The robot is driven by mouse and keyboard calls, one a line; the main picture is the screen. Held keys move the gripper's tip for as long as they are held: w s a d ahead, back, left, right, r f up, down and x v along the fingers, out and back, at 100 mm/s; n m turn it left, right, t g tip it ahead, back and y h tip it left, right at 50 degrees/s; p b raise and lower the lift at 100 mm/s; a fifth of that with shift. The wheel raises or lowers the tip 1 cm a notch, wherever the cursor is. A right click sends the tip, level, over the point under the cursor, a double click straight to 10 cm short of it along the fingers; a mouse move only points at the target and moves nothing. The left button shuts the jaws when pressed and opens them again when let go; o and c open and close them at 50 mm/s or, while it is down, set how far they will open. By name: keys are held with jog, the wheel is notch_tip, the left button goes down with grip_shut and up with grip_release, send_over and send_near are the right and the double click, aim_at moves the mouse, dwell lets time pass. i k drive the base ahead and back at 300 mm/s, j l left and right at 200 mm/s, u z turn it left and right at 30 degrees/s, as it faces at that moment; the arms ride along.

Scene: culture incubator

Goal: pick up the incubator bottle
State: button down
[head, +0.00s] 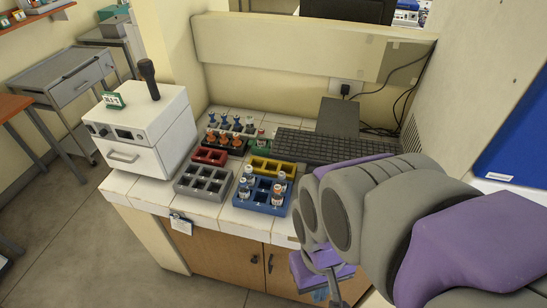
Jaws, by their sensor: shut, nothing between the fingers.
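Several small bottles stand in racks on the white tiled counter (140,190); I cannot tell which is the incubator bottle. Small white-capped bottles (276,195) stand upright in the blue rack (262,208) near the front edge. Orange-topped bottles (221,139) stand in a dark rack further back, with dark-topped ones (237,122) behind them. A single bottle (261,136) stands by the green rack. A white box-shaped device (140,135) with a front handle stands at the left. My gripper (320,294) is low in front of the counter, shut and apart from the bottles, partly hidden by my arm.
The grey rack (203,183), red rack (209,156) and yellow rack (271,167) look empty. A wall panel with cables bounds the back, and a tall beige cabinet (470,90) the right. Wooden doors (225,255) are below.

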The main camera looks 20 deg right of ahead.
aim_at(244, 190)
jog(key=z, duration=1.45)
jog(key=u, duration=1.6)
jog(key=i+j+z, duration=0.2)
jog(key=j+z, duration=0.2)
jog(key=j, duration=0.15)
jog(key=i+j+z, duration=0.1)
jog(key=j+z, duration=0.25)
jog(key=j, duration=0.25)
jog(key=j+z, duration=0.4)
jog(key=j, duration=0.2)
jog(key=i, duration=0.05)
